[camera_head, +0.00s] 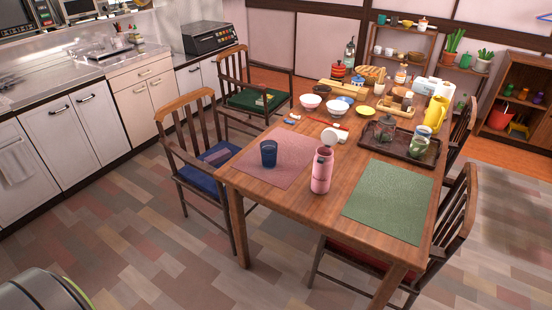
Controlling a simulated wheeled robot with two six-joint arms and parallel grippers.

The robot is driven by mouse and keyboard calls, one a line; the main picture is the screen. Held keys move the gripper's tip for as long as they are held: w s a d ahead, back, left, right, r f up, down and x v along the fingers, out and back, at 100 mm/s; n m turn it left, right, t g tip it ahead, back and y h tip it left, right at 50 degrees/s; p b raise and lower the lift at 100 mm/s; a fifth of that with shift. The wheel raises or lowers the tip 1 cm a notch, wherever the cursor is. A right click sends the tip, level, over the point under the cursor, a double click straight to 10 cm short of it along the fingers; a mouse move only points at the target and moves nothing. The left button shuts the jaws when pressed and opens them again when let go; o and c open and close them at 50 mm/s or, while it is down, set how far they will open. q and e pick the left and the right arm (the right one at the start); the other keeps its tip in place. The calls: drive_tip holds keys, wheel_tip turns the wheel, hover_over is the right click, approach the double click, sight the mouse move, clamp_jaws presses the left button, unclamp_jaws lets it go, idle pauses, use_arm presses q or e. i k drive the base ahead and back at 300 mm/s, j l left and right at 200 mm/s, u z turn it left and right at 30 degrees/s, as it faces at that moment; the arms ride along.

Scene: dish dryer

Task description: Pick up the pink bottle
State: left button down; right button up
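The pink bottle (321,171) stands upright on the wooden dining table (306,211), near its front edge. It is between a pink placemat (285,170) on its left and a green placemat (388,200) on its right. A dark blue cup (268,154) stands on the pink placemat, left of the bottle. A white cup-like item (331,136) is just behind the bottle. Neither of my grippers is in view, and nothing touches the bottle from the front.
A dark tray (368,146) with a glass teapot (386,129) and jars is behind the green placemat. Bowls and a yellow pitcher (436,113) stand farther back. Chairs surround the table, one (198,150) at its left. Open floor (150,250) lies at the front left.

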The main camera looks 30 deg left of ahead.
sight(322, 174)
drive_tip(key=u, duration=0.2)
drive_tip(key=i+l+u, duration=0.4)
drive_tip(key=l+u, duration=0.2)
drive_tip(key=i+l+u, duration=0.1)
drive_tip(key=l+u, duration=0.2)
drive_tip(key=l, duration=0.1)
